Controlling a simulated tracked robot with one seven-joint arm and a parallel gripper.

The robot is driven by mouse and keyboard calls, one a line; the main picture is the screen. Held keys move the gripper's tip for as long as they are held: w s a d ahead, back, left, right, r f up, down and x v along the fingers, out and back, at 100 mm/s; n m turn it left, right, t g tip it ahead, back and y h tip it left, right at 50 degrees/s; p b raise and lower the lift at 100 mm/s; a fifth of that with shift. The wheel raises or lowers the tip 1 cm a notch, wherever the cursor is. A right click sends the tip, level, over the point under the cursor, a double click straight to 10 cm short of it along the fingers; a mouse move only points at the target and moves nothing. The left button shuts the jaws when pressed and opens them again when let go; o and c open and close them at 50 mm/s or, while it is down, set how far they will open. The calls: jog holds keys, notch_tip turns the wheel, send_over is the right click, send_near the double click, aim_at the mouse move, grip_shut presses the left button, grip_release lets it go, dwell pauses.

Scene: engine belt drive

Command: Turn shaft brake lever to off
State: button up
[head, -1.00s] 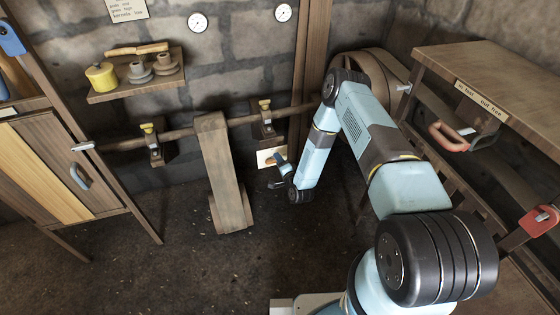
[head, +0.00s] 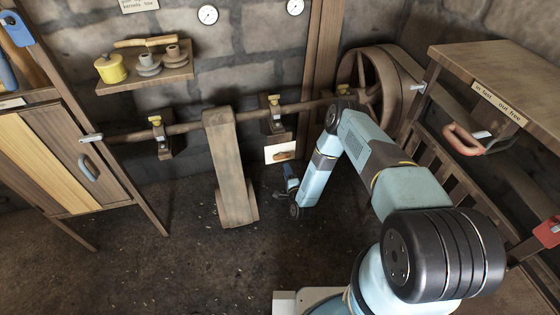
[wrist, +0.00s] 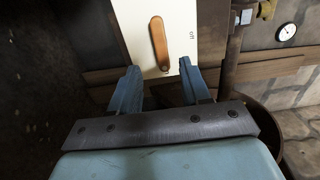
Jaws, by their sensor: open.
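The brake lever (head: 285,155) is a short orange-brown handle on a white plate (head: 271,152) below the long shaft (head: 187,129). In the wrist view the lever (wrist: 157,40) stands nearly upright in the picture, leaning slightly, with its lower end over a small dark mark. The word "off" is on the white plate (wrist: 178,18) to the right of the lever. My gripper (wrist: 160,68) is open and empty, its two blue fingers spread on either side below the lever's lower end. In the head view my gripper (head: 289,184) is just below the plate, apart from the lever.
A large wheel (head: 368,85) is behind my arm at right. A workbench (head: 490,70) with a red handle (head: 463,139) is at right, a cabinet (head: 60,160) at left. The floor in front is clear.

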aim_at(282, 158)
jog(key=x, duration=0.8)
jog(key=shift+w, duration=0.15)
